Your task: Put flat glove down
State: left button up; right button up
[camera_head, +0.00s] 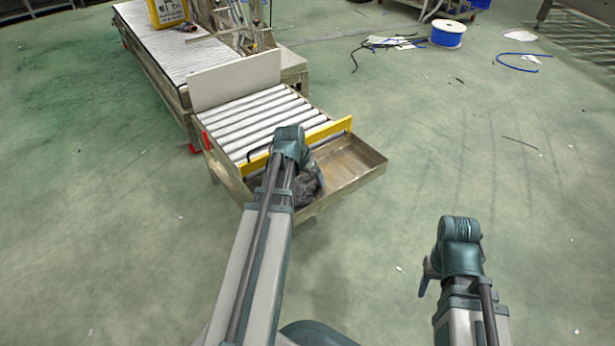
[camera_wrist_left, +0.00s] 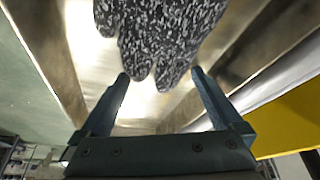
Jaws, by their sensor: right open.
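A dark grey, speckled glove (camera_head: 307,190) lies in the shallow metal tray (camera_head: 345,165) at the front end of the roller conveyor. In the left wrist view the glove (camera_wrist_left: 165,40) shows near the top, its finger ends reaching toward my jaws. My left gripper (camera_wrist_left: 160,75) is open, its two fingers apart, with the glove just beyond the tips. I cannot tell whether they touch it. In the head view my left arm partly hides the glove and tray. My right gripper (camera_head: 424,280) is open and empty over the floor, right of the tray.
A yellow bar (camera_head: 330,130) separates the tray from the rollers (camera_head: 255,120). An upright pale board (camera_head: 235,80) stands behind the rollers. A blue cable spool (camera_head: 447,35) and loose cables lie far off. The green floor to the right is mostly clear.

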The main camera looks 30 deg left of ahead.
aim_at(300, 188)
pick_arm(q)
jog(key=shift+r, duration=0.15)
jog(key=p+v, duration=1.1)
jog(key=v, duration=0.1)
jog(key=shift+d, duration=0.1)
jog(key=s+d+m+g, duration=0.2)
jog(key=s+d, duration=0.3)
jog(key=d, duration=1.1)
jog(key=s+d+f+m+g+y, duration=0.1)
jog(key=s+d, duration=0.5)
jog(key=d, duration=1)
jog(key=shift+d+f+m+g, duration=0.15)
jog(key=shift+f+m+g, duration=0.15)
jog(key=shift+m+g, duration=0.4)
